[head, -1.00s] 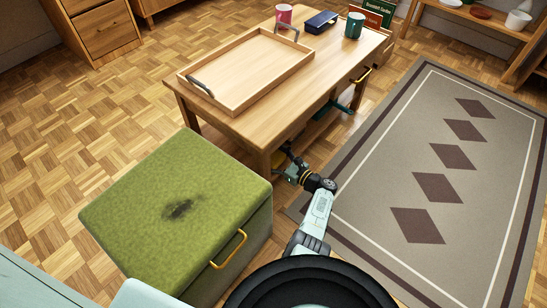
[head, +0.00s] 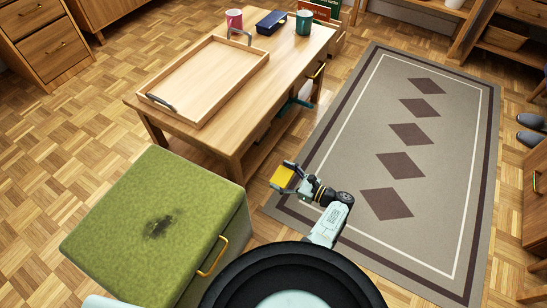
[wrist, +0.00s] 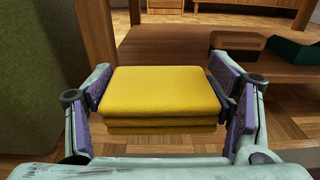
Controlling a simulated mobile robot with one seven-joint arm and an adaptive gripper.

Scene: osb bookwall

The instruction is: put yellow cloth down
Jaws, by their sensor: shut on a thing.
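The yellow cloth (wrist: 162,92) is folded into a thick stack of layers. In the wrist view it sits between the two purple-padded fingers of my gripper (wrist: 167,100), which is shut on it. In the head view the cloth (head: 283,178) shows at the end of my gripper (head: 287,177), beside the right front leg of the wooden table and near the rug's left edge. It appears held clear of the floor, though its exact height is hard to tell.
A green stained ottoman (head: 140,225) stands left of my arm. The patterned rug (head: 440,155) is clear.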

